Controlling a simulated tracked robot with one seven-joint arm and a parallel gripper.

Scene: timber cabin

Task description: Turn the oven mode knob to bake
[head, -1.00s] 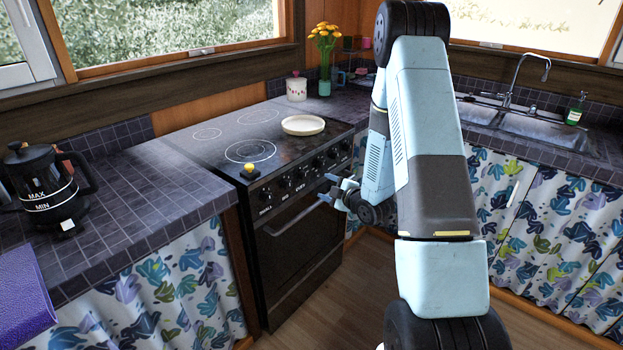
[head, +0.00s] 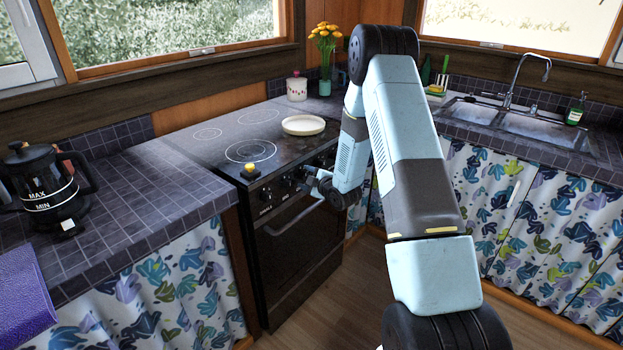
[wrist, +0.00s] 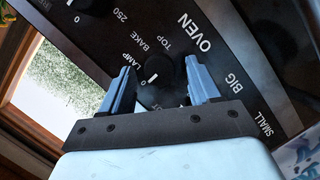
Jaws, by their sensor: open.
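The black oven (head: 295,245) stands at left of centre in the head view, with a row of dark knobs along its front panel. My gripper (head: 312,180) is at that panel, by the knobs. In the wrist view my gripper (wrist: 160,68) is open, its two blue fingers on either side of a dark round knob (wrist: 163,78). Labels LAMP, BAKE and TOP stand around this knob, with OVEN beyond. Contact between fingers and knob cannot be told.
Another knob (wrist: 95,5) marked 250 is close by at the top of the wrist view. A yellow-topped object (head: 250,171) sits on the stove's front edge, and a pale plate (head: 303,125) lies on the cooktop. The oven handle (head: 285,227) juts out below the panel.

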